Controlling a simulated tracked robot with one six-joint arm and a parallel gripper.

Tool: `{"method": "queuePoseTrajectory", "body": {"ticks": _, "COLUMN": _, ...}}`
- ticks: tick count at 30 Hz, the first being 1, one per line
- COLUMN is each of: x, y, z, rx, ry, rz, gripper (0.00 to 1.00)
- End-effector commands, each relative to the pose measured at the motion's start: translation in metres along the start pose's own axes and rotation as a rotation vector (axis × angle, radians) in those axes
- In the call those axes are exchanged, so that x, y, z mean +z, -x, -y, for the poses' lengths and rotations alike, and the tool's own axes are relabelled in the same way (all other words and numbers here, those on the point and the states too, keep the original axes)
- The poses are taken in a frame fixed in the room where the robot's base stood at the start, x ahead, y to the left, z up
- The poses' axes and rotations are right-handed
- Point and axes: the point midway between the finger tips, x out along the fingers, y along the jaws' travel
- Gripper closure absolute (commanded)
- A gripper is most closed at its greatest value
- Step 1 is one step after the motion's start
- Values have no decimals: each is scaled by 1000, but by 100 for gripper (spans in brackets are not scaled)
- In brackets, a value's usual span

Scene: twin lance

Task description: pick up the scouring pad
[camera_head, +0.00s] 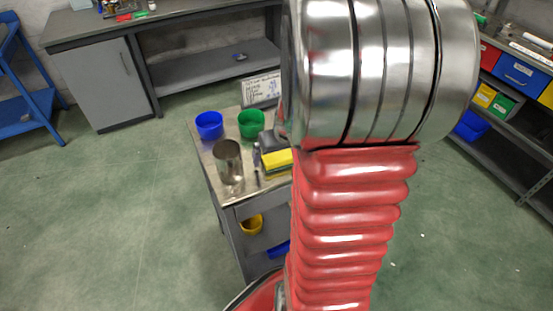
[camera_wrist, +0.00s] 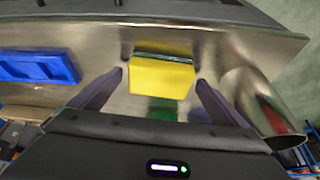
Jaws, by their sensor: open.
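The scouring pad (camera_wrist: 162,79) is a yellow block with a thin dark green layer along its far edge. In the wrist view it is on a shiny metal top, between my open fingers. My gripper (camera_wrist: 161,77) shows one dark finger on each side of the pad, with a narrow gap on both sides. I cannot tell the height of the fingertips over the top. In the head view the pad (camera_head: 277,161) is near the right of the visible cart top, partly hidden by my arm. My gripper is mostly hidden there.
A metal cup (camera_head: 229,162) stands left of the pad, and it shows at the right in the wrist view (camera_wrist: 262,104). A blue cup (camera_head: 209,126) and a green cup (camera_head: 251,125) stand behind. A blue tray (camera_wrist: 38,66) lies left in the wrist view.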

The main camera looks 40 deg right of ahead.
Motion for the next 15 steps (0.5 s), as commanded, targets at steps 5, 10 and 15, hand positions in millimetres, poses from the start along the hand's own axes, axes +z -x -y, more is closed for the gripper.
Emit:
{"method": "queuePoseTrajectory", "body": {"ticks": 5, "x": 0, "y": 0, "z": 0, "rx": 0, "ry": 0, "rz": 0, "gripper": 10}}
{"method": "queuePoseTrajectory", "body": {"ticks": 10, "x": 0, "y": 0, "z": 0, "rx": 0, "ry": 0, "rz": 0, "gripper": 22}}
{"method": "queuePoseTrajectory", "body": {"ticks": 15, "x": 0, "y": 0, "z": 0, "rx": 0, "ry": 1, "rz": 0, "gripper": 34}}
